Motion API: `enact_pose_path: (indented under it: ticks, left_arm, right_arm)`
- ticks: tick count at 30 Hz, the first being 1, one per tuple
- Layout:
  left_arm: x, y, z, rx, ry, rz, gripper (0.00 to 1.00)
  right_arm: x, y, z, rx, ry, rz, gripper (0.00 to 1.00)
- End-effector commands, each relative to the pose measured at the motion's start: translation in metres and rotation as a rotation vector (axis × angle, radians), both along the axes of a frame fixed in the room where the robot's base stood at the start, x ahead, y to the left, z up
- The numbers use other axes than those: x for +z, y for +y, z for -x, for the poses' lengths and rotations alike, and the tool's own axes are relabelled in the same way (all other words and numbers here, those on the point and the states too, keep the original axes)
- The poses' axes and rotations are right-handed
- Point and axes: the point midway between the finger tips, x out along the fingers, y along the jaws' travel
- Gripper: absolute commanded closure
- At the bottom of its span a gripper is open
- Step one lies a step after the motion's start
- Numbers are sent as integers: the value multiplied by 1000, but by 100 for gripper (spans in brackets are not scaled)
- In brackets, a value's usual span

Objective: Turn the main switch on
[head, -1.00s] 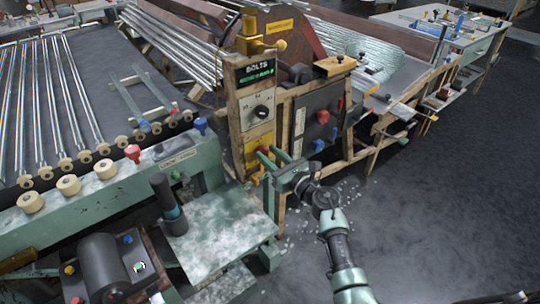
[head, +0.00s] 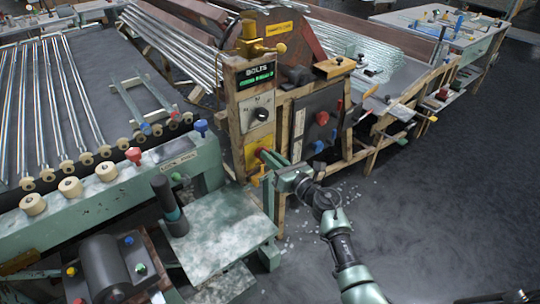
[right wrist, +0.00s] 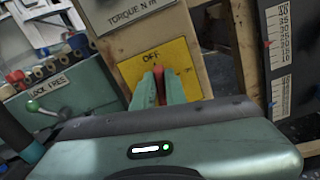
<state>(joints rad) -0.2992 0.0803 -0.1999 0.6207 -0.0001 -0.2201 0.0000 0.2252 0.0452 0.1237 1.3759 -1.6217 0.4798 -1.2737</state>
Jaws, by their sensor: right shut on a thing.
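The main switch is a red lever (right wrist: 159,82) on a yellow plate (right wrist: 187,57) marked OFF, seen in the right wrist view. In the head view the yellow plate (head: 252,151) is low on the wooden post. My right gripper (right wrist: 160,88) is shut on the red lever, with one green finger on each side of it. In the head view my right gripper (head: 265,162) reaches the plate from the right and its fingers partly hide the lever. My left gripper is not in view.
Above the plate are a dial panel (head: 258,113) and a lit BOLTS display (head: 256,74). A dark panel (head: 318,122) with red and blue knobs is at the right. A green bench (head: 218,235) stands at the left. The floor at the right (head: 440,210) is open.

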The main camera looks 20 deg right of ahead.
Motion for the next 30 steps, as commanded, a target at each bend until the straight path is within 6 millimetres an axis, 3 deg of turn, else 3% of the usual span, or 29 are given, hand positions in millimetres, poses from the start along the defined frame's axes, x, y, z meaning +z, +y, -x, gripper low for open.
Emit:
enact_pose_path:
  ticks: [30]
  left_arm:
    - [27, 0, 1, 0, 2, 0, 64]
  right_arm:
    - [-9, -12, -4, -3, 327, -900, 100]
